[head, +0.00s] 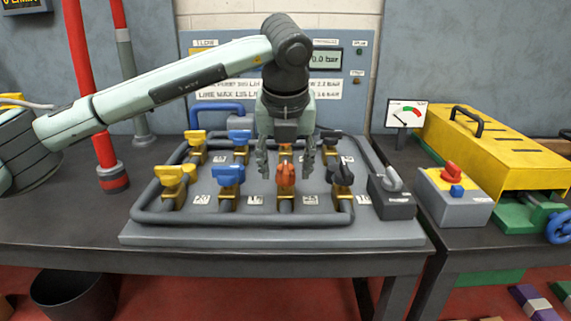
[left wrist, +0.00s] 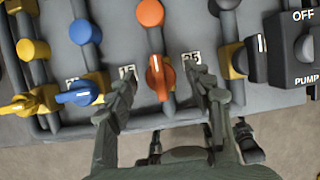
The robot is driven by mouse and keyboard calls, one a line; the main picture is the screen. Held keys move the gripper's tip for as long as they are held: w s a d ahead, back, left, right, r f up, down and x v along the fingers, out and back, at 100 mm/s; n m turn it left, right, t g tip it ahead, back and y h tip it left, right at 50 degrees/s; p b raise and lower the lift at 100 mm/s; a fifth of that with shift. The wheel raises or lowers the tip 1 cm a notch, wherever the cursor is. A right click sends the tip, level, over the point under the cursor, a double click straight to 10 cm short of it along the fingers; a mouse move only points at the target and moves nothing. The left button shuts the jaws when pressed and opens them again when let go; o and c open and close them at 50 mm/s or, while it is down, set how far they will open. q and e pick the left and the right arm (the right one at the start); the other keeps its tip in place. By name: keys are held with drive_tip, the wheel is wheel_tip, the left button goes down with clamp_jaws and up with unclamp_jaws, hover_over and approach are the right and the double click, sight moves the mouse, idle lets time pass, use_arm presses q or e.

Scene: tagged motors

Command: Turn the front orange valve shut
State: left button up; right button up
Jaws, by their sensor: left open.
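The front orange valve (head: 286,174) is in the front row of the grey valve board, between a blue and a black valve. In the left wrist view its orange handle (left wrist: 158,77) lies between my two fingers, pointing roughly along the pipe. My left gripper (head: 289,165) is open above and around this valve, one finger on each side. In the left wrist view the left gripper (left wrist: 163,98) shows gaps between both fingers and the handle. A rear orange valve (left wrist: 150,13) stands behind it. My right gripper is not in view.
Front neighbours are a blue valve (head: 229,174) and a black valve (head: 341,173). A pump switch box (head: 391,197) is at the board's right. A grey pipe loop (head: 140,205) frames the valves. A grey box with a red knob (head: 453,198) stands further right.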

use_arm(q)
drive_tip(key=shift+f, duration=0.1)
drive_tip(key=c, duration=1.1)
drive_tip(key=shift+c, duration=0.3)
